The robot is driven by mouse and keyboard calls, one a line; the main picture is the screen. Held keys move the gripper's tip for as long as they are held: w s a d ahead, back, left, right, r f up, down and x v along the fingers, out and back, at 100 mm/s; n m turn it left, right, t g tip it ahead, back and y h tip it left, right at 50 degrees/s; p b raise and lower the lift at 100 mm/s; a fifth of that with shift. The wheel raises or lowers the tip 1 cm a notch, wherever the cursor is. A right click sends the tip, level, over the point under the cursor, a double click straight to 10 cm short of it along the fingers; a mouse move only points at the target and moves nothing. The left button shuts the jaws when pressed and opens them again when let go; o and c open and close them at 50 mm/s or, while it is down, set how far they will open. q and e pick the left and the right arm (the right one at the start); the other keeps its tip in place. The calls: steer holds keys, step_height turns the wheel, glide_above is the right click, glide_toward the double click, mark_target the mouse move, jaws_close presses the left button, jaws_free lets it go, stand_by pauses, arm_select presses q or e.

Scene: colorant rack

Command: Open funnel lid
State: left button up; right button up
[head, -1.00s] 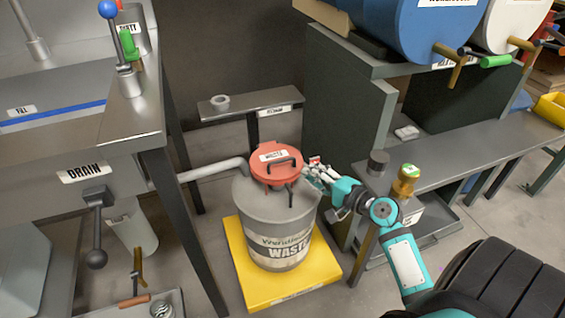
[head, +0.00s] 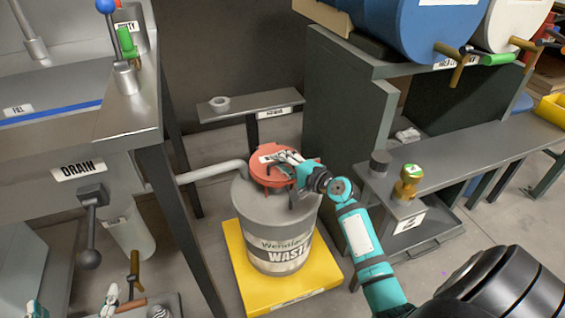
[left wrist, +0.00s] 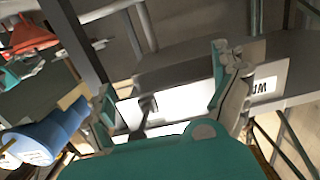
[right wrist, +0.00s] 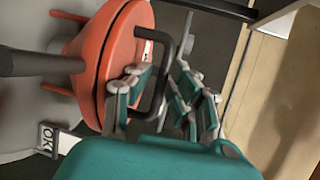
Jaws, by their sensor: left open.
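The red funnel lid (head: 262,173) lies shut on top of the grey waste drum (head: 275,233). In the right wrist view the lid (right wrist: 119,52) shows its black handle (right wrist: 164,75) standing up from it. My right gripper (head: 290,160) is over the lid and partly hides the handle in the head view. In the right wrist view its fingers (right wrist: 165,95) are apart, with the handle in the gap between them. My left gripper (head: 112,300) is at the lower left of the head view, away from the drum. The left wrist view shows it (left wrist: 165,85) open and empty.
The drum stands on a yellow base (head: 238,262). A drain pipe (head: 212,173) runs to it from the sink on the left. A lever (head: 91,222) hangs at lower left.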

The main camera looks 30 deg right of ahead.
jaws_close()
stand_by(0.3)
